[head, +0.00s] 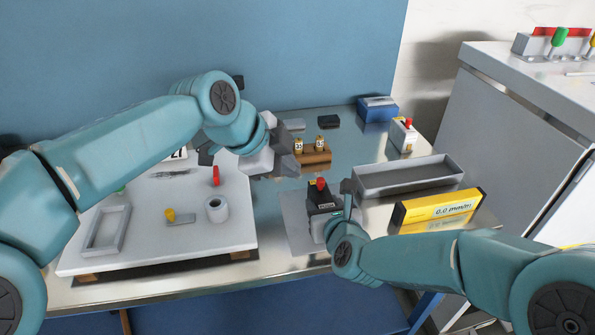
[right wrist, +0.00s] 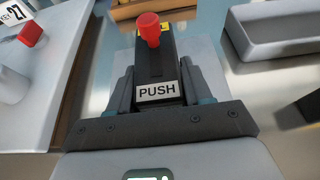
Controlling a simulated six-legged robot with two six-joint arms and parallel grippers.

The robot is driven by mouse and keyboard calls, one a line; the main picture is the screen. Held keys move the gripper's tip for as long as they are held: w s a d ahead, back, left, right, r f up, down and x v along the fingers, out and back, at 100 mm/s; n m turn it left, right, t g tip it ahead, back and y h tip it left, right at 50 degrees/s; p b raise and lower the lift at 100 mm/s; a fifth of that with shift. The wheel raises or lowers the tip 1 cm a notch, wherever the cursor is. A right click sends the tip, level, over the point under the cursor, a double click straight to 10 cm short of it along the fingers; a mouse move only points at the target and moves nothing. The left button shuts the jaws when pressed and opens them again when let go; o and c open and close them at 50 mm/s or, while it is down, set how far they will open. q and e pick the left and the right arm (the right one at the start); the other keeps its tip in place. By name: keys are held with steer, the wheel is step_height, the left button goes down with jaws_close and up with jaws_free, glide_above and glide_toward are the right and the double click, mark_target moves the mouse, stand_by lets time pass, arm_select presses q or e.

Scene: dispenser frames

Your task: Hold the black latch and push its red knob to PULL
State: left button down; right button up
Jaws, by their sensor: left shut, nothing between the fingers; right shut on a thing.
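The black latch (head: 318,197) stands on a grey plate, with a red knob (head: 320,183) on top. In the right wrist view the latch (right wrist: 155,68) lies between the fingers of my right gripper (right wrist: 158,92), which is shut on it. The red knob (right wrist: 149,27) is at the far end, over a yellow label that it partly hides. A white PUSH label (right wrist: 157,92) shows at the near end. No PULL wording is readable. My left gripper (head: 289,160) is shut and empty, above and left of the latch, apart from the knob.
A brown block with two small vials (head: 316,158) stands behind the latch. A grey tray (head: 408,178) and a yellow display box (head: 437,206) are to the right. A white board (head: 160,243) with a red peg, a ring and a frame fills the left.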

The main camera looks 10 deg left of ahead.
stand_by(0.3)
steer(key=o, duration=1.4)
steer(key=shift+c, duration=0.2)
